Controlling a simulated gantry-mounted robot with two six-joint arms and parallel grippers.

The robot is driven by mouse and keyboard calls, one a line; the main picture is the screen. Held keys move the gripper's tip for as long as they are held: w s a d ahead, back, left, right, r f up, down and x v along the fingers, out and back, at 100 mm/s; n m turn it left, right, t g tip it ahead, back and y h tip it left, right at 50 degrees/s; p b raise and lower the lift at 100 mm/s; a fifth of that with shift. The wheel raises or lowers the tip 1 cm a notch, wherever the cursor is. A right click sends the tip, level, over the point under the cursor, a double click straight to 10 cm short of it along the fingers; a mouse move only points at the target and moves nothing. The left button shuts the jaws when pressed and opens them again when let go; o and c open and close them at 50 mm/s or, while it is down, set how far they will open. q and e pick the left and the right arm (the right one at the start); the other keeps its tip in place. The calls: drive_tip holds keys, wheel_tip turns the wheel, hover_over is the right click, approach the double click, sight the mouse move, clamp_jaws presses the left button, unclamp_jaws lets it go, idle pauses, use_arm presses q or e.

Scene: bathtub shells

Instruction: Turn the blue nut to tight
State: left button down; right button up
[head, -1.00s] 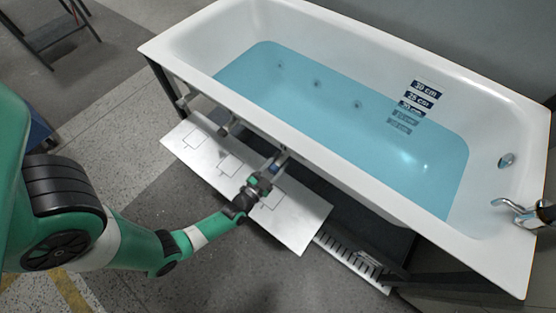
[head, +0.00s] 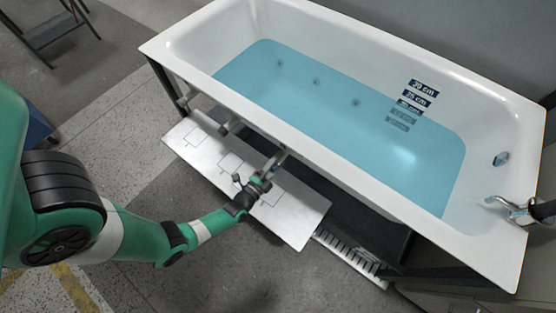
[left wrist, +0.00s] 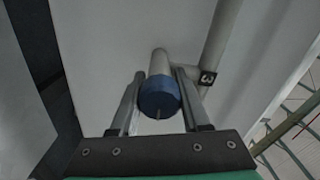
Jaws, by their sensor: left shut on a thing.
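The blue nut (left wrist: 159,97) sits around the end of a grey pipe (left wrist: 160,63) in the left wrist view, with a thin pin showing at its centre. My left gripper (left wrist: 160,80) has one finger on each side of the nut and is shut on it. In the head view my left gripper (head: 270,168) is at the tub's near side, above a white panel, and it mostly hides the nut. I do not see my right gripper.
The white bathtub (head: 330,150) holds blue water and stands on a dark frame. The white panel (head: 290,225) lies low under its near edge. A chrome tap (head: 508,207) is at the right. A second pipe marked 3 (left wrist: 221,45) runs beside the nut's pipe.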

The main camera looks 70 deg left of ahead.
idle(0.3)
use_arm(q)
drive_tip(key=shift+c, duration=1.9)
unclamp_jaws()
drive_tip(key=p+v, duration=0.3)
drive_tip(key=v, duration=0.8)
drive_tip(key=shift+s, duration=0.35)
drive_tip(key=shift+d, duration=0.1)
